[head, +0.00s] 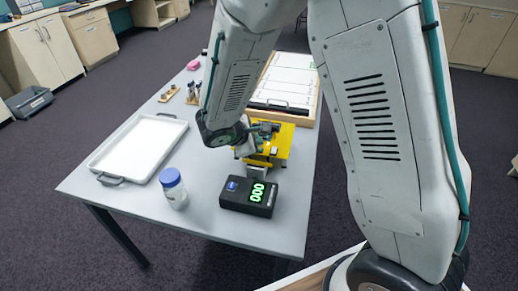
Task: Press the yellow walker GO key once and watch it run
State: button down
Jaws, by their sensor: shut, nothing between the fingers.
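The yellow walker (283,146) stands near the middle of the grey table, partly hidden behind my arm's wrist. Dark parts show on its top. My gripper (246,150) is at the walker's left side, close over it, and looks shut and empty. I cannot tell whether its fingertips touch the walker. The GO key cannot be made out from here. A black box with a green display (257,192) reading 000 lies just in front of the walker, with a small blue patch on its top.
A white tray (103,163) with grey handles lies on the left of the table (215,233). A blue-lidded jar (174,190) stands near the front edge. A wood-framed lane board (291,74) lies behind the walker. Small wooden holders (192,93) and a pink item (193,65) sit at the back left.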

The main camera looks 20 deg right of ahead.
jog(key=shift+r, duration=2.5)
jog(key=shift+s+d, duration=0.15)
jog(key=shift+s, duration=0.2)
jog(key=s+d+r+m+g+y, duration=0.1)
jog(key=s+r+m+y, duration=0.1)
jog(key=s+r+m, duration=0.3)
jog(key=s+d+r+m+g+y, duration=0.1)
jog(key=s+r+m+y, duration=0.2)
jog(key=s, duration=1.1)
jog(key=s+d+r+m+g+y, duration=0.1)
jog(key=s+r+m+y, duration=0.2)
jog(key=s+r+m, duration=0.4)
jog(key=s+r, duration=0.1)
jog(key=s, duration=0.1)
jog(key=shift+s+d+r, duration=0.15)
jog(key=shift+s+d, duration=0.25)
